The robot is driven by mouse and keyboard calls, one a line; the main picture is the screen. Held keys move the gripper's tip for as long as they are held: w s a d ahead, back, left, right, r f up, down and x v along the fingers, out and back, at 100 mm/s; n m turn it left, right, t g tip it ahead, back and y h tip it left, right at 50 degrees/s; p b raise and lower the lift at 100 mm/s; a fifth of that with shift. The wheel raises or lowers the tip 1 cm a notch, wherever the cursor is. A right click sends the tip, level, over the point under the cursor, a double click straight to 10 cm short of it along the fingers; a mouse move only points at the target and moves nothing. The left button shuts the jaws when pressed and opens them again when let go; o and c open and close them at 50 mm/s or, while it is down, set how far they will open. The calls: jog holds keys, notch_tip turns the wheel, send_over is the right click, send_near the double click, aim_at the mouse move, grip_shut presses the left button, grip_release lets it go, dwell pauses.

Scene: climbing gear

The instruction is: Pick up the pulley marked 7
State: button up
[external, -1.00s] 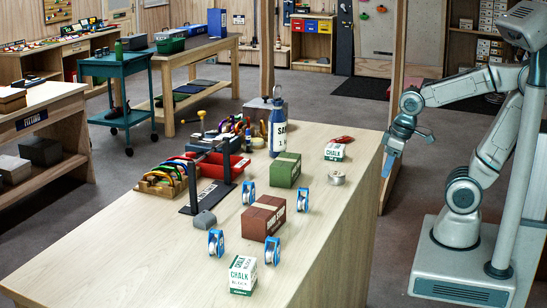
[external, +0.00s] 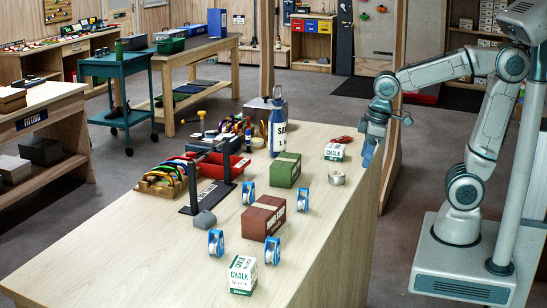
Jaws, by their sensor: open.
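Several blue-and-silver pulleys stand upright on the wooden workbench (external: 130,245). One pulley (external: 248,193) is left of the green box, and another pulley (external: 303,199) is right of it. A third pulley (external: 216,242) is left of the red-brown box, and one more pulley (external: 272,250) stands in front of that box. Their markings are too small to read, so I cannot tell which is the 7. My gripper (external: 371,154) is open and empty, with its blue fingers pointing down near the bench's right edge, above and apart from all the pulleys.
The green box (external: 285,172), red-brown box (external: 258,222) and chalk boxes (external: 241,274) (external: 334,152) stand among the pulleys. A tape roll (external: 336,178) lies near the right edge. A blue bottle (external: 277,135) and a black rack (external: 193,187) rise higher. The front left bench is clear.

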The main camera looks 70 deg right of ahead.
jog(key=w+a+r+n+p, duration=0.2)
jog(key=w+a+r+n, duration=0.25)
jog(key=w+a, duration=0.4)
jog(key=n+g+p, duration=0.2)
jog(key=n+p, duration=0.1)
jog(key=n, duration=0.8)
send_over(272, 238)
notch_tip(272, 238, down, 3)
jog(key=f, duration=0.5)
jog(key=f+p, duration=0.1)
jog(key=f, duration=0.2)
jog(key=shift+s+a, duration=0.2)
jog(key=shift+a, duration=0.1)
jog(key=shift+w+d+f+p, duration=0.15)
jog(key=shift+f+p, duration=0.35)
jog(key=shift+f, duration=0.85)
jog(key=shift+d+f+p, duration=0.2)
jog(key=shift+f+p, duration=0.25)
jog(key=shift+f, duration=0.85)
jog(key=c, duration=1.1)
